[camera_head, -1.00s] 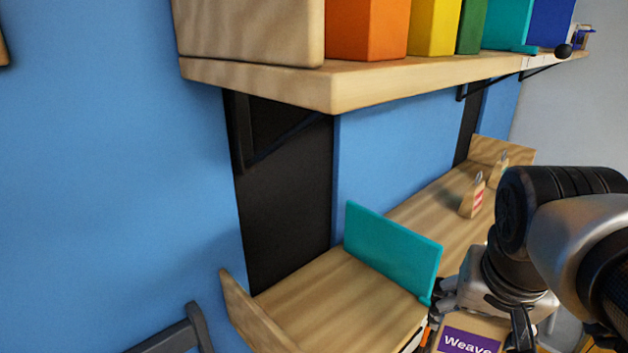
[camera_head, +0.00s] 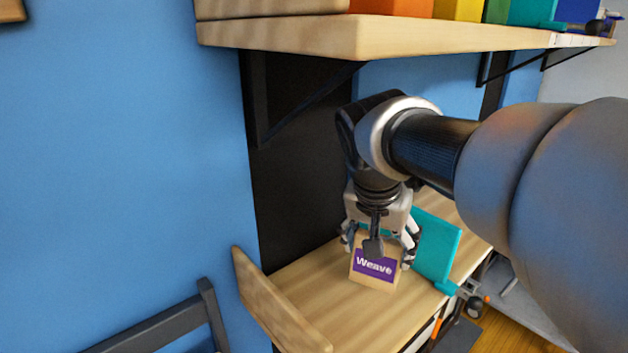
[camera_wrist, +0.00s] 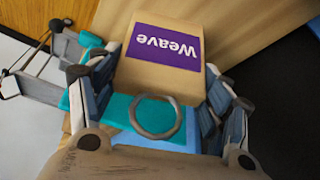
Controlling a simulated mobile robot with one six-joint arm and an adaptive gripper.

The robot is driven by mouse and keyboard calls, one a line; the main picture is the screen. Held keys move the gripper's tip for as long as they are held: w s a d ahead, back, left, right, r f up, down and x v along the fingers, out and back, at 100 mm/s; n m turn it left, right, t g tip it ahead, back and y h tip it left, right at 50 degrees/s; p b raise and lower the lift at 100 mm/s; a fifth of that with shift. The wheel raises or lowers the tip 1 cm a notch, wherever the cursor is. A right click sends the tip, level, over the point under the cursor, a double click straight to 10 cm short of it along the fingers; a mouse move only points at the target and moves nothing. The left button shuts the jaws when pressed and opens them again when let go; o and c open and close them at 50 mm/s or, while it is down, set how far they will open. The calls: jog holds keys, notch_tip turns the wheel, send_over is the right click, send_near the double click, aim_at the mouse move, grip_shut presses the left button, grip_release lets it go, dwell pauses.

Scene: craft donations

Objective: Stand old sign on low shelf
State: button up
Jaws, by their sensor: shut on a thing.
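The old sign (camera_head: 376,266) is a small wooden board with a purple "Weave" label, standing roughly upright. My gripper (camera_head: 382,245) is shut on it from above. In the wrist view my gripper (camera_wrist: 160,95) has a finger on each side of the sign (camera_wrist: 165,75), and the label reads upside down. The sign is over the low shelf (camera_head: 300,285), left of the teal divider (camera_head: 437,248). I cannot tell whether its lower edge touches the shelf.
A wooden end panel (camera_head: 275,305) closes the shelf's left end. The upper shelf (camera_head: 400,38) with coloured boxes overhangs behind my arm. A dark chair back (camera_head: 165,325) stands at the lower left. Bare shelf lies between the end panel and the sign.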

aim_at(375, 265)
notch_tip(375, 265, down, 5)
jog(key=shift+r+b, duration=0.15)
jog(key=shift+b, duration=0.9)
jog(key=shift+w+a+f, duration=0.1)
jog(key=shift+w+f, duration=0.05)
jog(key=shift+f, duration=0.15)
jog(key=shift+r, duration=0.15)
jog(key=o, duration=1.1)
jog(key=shift+f, duration=0.2)
